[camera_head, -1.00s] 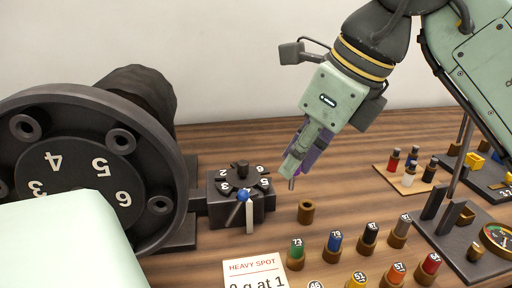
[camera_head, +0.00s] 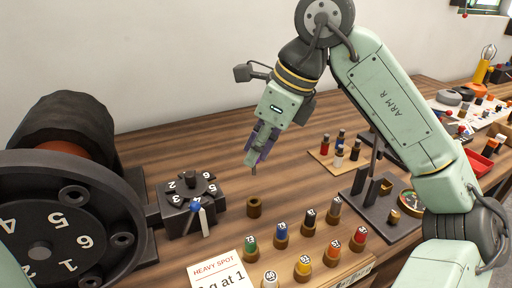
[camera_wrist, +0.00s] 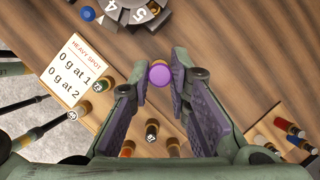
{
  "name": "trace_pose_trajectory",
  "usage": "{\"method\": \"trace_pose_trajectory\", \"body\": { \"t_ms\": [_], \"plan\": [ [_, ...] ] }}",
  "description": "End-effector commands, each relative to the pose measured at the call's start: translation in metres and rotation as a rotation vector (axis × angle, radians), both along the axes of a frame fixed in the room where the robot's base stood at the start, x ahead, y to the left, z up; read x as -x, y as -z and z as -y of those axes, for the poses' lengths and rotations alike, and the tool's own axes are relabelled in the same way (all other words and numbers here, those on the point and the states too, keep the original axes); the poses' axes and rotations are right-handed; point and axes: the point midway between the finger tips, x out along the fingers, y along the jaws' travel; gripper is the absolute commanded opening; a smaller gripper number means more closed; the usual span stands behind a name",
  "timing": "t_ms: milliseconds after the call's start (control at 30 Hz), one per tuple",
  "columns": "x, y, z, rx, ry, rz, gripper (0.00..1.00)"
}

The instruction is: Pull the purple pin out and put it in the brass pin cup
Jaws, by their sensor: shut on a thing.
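My gripper (camera_head: 258,152) is shut on the purple pin (camera_wrist: 160,75), whose round purple head shows between the fingertips in the wrist view. In the head view the pin's grey lower end points down below the fingers. The brass pin cup (camera_head: 254,207), a short open brown cylinder, stands on the wooden bench. The pin's tip appears straight above the cup in the head view, with a gap between them. In the wrist view the pin's head mostly hides the cup, with only a brown edge showing behind it.
Several colored numbered pins (camera_head: 281,230) stand in holders in front of the cup. A dark numbered dial block (camera_head: 190,190) with a blue-headed pin is to the left, beside a large wheel (camera_head: 70,230). A heavy spot card (camera_head: 217,275) lies in front.

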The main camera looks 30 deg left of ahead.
Motion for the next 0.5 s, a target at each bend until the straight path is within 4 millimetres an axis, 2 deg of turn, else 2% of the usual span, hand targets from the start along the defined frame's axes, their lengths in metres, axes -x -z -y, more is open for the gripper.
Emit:
{"method": "trace_pose_trajectory", "body": {
  "t_ms": [500],
  "plan": [
    [0.0, 0.046, 0.0, -0.001, 0.0, -0.001, 0.0]
  ]
}}
